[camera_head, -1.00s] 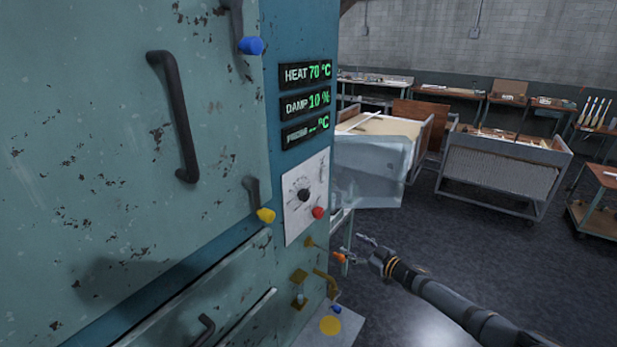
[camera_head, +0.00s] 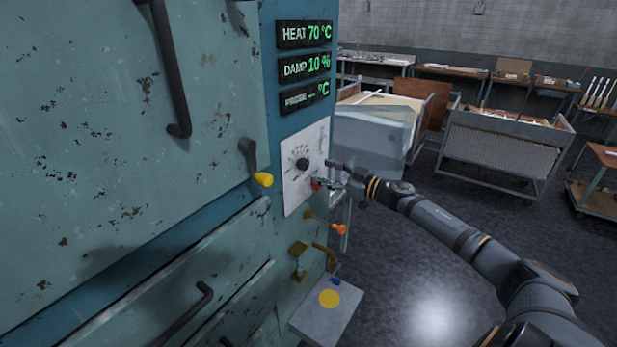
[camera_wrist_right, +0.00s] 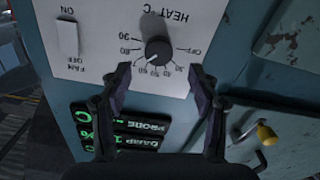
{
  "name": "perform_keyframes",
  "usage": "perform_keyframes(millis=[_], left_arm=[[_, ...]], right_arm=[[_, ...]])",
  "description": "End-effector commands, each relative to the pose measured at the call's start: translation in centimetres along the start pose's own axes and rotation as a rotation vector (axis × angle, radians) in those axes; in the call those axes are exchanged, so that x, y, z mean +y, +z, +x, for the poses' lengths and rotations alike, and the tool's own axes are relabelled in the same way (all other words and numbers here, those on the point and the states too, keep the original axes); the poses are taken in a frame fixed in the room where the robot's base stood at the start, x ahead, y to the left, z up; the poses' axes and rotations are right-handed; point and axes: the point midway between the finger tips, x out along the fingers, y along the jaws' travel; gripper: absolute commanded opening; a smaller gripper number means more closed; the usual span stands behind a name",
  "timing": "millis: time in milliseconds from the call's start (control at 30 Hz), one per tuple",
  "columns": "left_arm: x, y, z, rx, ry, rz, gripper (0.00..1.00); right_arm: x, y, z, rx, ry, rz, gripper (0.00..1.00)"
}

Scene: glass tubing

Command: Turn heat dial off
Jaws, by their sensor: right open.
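The black heat dial (camera_head: 302,164) sits on a white panel (camera_head: 291,194) on the blue-green cabinet. In the right wrist view the dial (camera_wrist_right: 158,50) appears upside down, with a number scale and an OFF mark around it; its white pointer is at the numbers, away from OFF. The heat readout (camera_head: 306,34) says 70 °C. My left gripper is not in view.
A fan switch (camera_wrist_right: 68,38) is on the same panel. A yellow-tipped lever (camera_head: 262,179) is left of the panel. An orange knob (camera_head: 339,230) and brass fittings (camera_head: 299,262) are below. Carts stand on the right.

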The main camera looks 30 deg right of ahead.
Motion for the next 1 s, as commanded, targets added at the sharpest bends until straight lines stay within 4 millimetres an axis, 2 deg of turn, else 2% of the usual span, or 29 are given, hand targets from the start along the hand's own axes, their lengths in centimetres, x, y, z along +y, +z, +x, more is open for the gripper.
perform_keyframes(millis=[100,200,500,833,867,1000], left_arm=[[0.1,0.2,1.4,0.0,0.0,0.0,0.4],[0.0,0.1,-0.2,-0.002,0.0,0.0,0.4],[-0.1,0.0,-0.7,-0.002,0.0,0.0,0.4],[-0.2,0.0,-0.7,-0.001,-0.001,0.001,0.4],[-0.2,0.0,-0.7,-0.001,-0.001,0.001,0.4],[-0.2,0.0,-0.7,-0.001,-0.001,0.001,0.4]], right_arm=[[0.1,0.2,1.2,0.003,0.007,0.0,0.61],[0.4,-0.6,2.4,0.009,0.01,0.006,0.61],[0.2,-0.1,5.8,0.0,0.007,0.004,0.61],[0.1,0.0,6.3,-0.004,0.005,0.002,0.61],[0.1,0.0,6.3,-0.004,0.005,0.002,0.6],[0.1,0.0,6.2,-0.004,0.005,0.002,0.41]])
